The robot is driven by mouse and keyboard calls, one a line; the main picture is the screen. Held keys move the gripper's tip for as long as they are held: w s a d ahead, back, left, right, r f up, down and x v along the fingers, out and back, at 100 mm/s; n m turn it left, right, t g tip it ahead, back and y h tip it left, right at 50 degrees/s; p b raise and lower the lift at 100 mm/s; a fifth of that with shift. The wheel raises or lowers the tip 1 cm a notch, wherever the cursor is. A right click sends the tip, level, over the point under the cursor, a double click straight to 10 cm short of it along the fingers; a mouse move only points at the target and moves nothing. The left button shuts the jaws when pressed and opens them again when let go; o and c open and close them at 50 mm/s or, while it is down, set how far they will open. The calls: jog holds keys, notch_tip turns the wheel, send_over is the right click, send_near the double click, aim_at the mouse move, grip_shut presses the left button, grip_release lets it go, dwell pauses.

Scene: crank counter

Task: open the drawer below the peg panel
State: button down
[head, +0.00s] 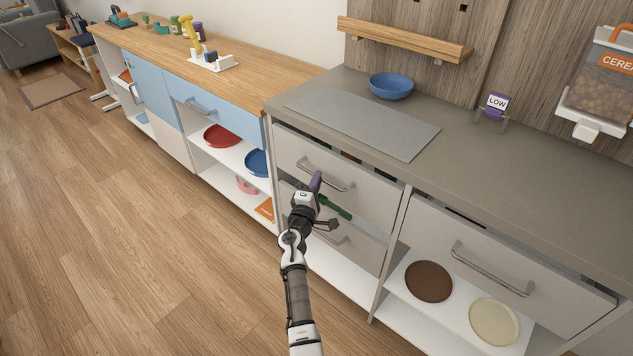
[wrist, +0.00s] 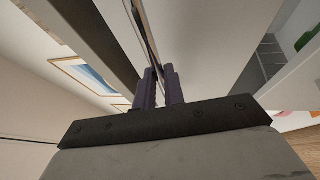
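The peg panel (head: 415,80) is an upright wood-grain board with dark slots at the back of the grey counter. Below the counter on the left is a light grey upper drawer (head: 372,203) with a metal bar handle (head: 335,182). A narrow gap above its front shows coloured things inside. My gripper (head: 316,181) is at the left part of this handle, its purple fingers pointing at the drawer front. In the wrist view the fingers (wrist: 161,85) are close together with a thin bar running between them, and they look closed on it. The exact contact is partly hidden.
A lower drawer handle (head: 330,237) sits just under my gripper, with a green thing (head: 336,207) near it. Another grey drawer (head: 500,262) is to the right, above a shelf with a brown plate (head: 428,281) and a cream plate (head: 494,321). The floor (head: 150,230) is clear on the left.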

jog(key=shift+s, duration=0.1)
jog(key=s+a+b, duration=0.2)
jog(key=s+a, duration=0.8)
jog(key=s, duration=0.3)
jog(key=s+a+b, duration=0.2)
jog(key=s+a, duration=0.8)
jog(key=s, duration=0.4)
jog(key=shift+s+a+b, duration=0.2)
jog(key=shift+a+b, duration=0.1)
jog(key=shift+b, duration=0.05)
jog(key=shift+f, duration=0.1)
jog(key=c, duration=1.5)
grip_release()
jog(key=shift+a, duration=0.1)
jog(key=b+v, duration=0.2)
jog(key=v, duration=1.2)
jog(key=shift+b, duration=0.35)
